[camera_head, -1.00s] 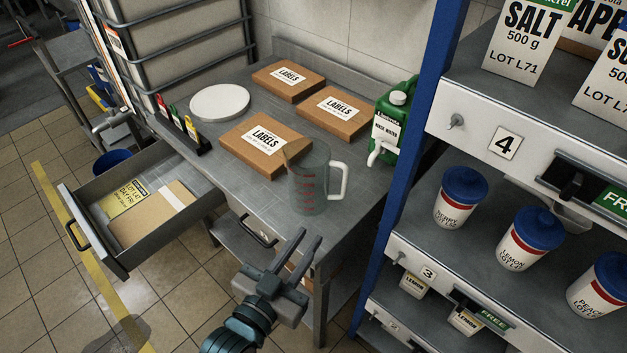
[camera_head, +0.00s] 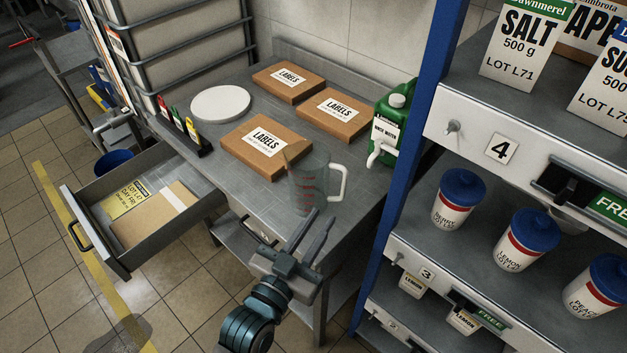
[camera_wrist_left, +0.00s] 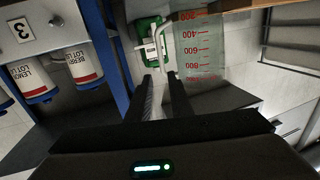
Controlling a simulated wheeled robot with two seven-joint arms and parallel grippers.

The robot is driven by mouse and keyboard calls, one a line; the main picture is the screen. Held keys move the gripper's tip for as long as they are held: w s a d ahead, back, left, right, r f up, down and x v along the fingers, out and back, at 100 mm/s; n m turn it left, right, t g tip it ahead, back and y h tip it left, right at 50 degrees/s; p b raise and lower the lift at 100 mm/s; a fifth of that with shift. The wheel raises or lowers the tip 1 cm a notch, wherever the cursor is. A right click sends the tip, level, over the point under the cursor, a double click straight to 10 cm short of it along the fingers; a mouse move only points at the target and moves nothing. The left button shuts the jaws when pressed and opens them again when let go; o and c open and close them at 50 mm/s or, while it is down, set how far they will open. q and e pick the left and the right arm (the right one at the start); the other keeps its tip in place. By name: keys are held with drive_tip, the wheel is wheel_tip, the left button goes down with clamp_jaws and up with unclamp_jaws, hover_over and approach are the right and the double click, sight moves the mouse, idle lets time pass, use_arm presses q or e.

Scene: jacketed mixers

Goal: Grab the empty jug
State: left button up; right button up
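The jug (camera_head: 307,190) is a clear measuring jug with red marks and a white handle (camera_head: 341,182) on its right. It stands upright near the front edge of the steel table and looks empty. My left gripper (camera_head: 323,216) is just in front of and below the jug's handle side. My right gripper is not in view.
A green rinse water can (camera_head: 394,130) with a white tap stands behind the handle. Brown label boxes (camera_head: 265,146) and a white disc (camera_head: 220,103) lie on the table. An open drawer (camera_head: 145,215) sticks out left. A blue-posted shelf (camera_head: 410,215) with tubs stands close on the right.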

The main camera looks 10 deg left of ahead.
use_arm(q)
drive_tip(key=p, duration=0.2)
approach(344, 180)
drive_tip(key=x, duration=0.4)
drive_tip(key=shift+w+d+f, duration=0.15)
drive_tip(key=shift+d, duration=0.05)
drive_tip(key=shift+w+d+f, duration=0.1)
drive_tip(key=shift+w+d, duration=0.1)
drive_tip(key=shift+w, duration=0.25)
drive_tip(key=shift+w+d+p, duration=0.15)
drive_tip(key=shift+w+p, duration=0.3)
drive_tip(key=x, duration=0.1)
drive_tip(key=p+x, duration=0.1)
drive_tip(key=x, duration=0.1)
drive_tip(key=shift+r+p, duration=0.3)
drive_tip(key=shift+w+d+f, duration=0.1)
drive_tip(key=shift+w+f, duration=0.05)
drive_tip(key=shift+w, duration=0.45)
drive_tip(key=shift+c, duration=0.5)
